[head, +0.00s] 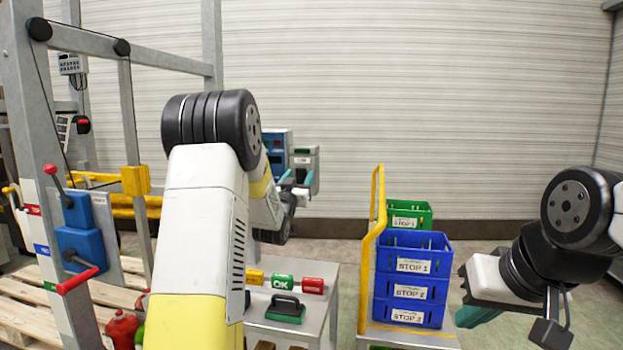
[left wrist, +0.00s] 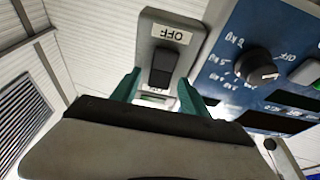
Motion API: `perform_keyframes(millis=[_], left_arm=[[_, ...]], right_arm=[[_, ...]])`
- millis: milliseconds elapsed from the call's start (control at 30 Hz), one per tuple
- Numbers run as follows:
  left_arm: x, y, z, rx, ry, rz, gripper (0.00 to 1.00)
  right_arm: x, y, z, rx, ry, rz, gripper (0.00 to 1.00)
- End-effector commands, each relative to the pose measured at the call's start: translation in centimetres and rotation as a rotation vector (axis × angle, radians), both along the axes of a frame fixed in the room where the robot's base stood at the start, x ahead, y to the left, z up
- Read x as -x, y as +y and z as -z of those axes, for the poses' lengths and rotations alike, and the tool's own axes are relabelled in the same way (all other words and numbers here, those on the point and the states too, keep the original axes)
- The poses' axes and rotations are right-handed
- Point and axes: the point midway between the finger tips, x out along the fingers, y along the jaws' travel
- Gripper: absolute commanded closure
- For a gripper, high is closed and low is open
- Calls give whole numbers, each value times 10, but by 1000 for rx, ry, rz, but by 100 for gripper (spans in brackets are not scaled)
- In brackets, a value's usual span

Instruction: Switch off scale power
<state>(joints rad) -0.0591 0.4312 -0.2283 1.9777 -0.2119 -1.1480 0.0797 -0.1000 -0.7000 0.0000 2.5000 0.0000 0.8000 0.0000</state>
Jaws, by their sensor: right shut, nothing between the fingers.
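A grey switch box (left wrist: 160,28) with an OFF label and a black rocker switch (left wrist: 165,68) fills the upper middle of the left wrist view. In the head view, a grey box (head: 304,155) stands beside a blue unit (head: 279,138). My left gripper (left wrist: 158,92) is open, its teal fingers apart on either side of the switch; I cannot tell whether they touch it. In the head view my left gripper (head: 298,182) is at the grey box, partly behind my arm. My right gripper (head: 478,316) is shut and empty at the lower right.
A blue panel (left wrist: 232,58) with a rotary knob is right of the switch. Below the left arm is a grey table (head: 320,310) with red and green blocks. A yellow-railed cart (head: 366,250) holds stacked blue crates (head: 410,267). A lever frame (head: 80,245) stands left.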

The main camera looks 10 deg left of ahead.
Motion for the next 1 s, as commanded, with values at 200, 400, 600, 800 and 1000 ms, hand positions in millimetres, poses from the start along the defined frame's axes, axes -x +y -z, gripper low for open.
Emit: perform_keyframes(millis=[200,400,600,800,1000], left_arm=[[9,1,3,1,0,0,47],[41,2,13,1,1,-1,47],[67,3,21,1,1,-1,47],[75,3,23,0,0,0,47],[75,3,23,0,0,0,47]], right_arm=[[0,0,0,0,0,0,100],[0,0,0,0,0,0,100],[0,0,0,0,0,0,100],[0,0,0,0,0,0,100],[0,0,0,0,0,0,100]])
